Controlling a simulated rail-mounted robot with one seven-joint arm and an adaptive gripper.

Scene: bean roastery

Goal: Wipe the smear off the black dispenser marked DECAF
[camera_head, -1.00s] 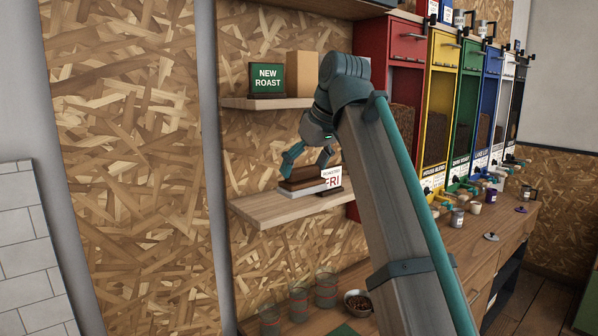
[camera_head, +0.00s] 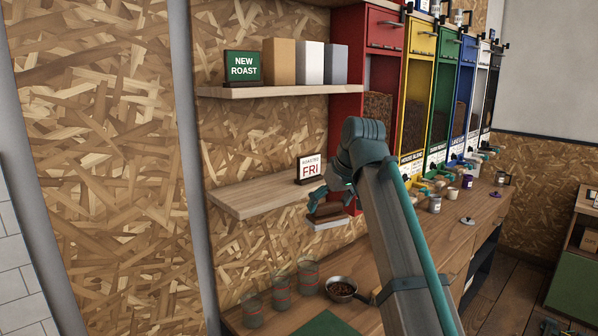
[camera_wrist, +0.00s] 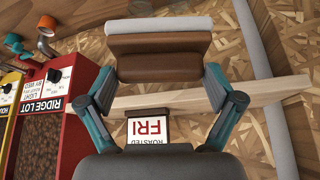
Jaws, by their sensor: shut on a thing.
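My gripper (camera_head: 325,197) is shut on a brown block with a pale pad (camera_head: 328,216), held in the air just off the right end of the lower wooden shelf. In the wrist view the block (camera_wrist: 160,64) lies level between the two teal fingers, brown side nearest. The black dispenser (camera_head: 491,92) stands last in the row, at the far right, well away from my gripper. It is small and partly hidden by the white dispenser, so I cannot read its label or make out a smear.
The ROASTED FRI sign (camera_head: 311,169) stands on the lower shelf (camera_head: 255,196). Red (camera_head: 382,70), yellow (camera_head: 420,75), green, blue and white dispensers stand before the black one. Jars and cups line the counter (camera_head: 455,238).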

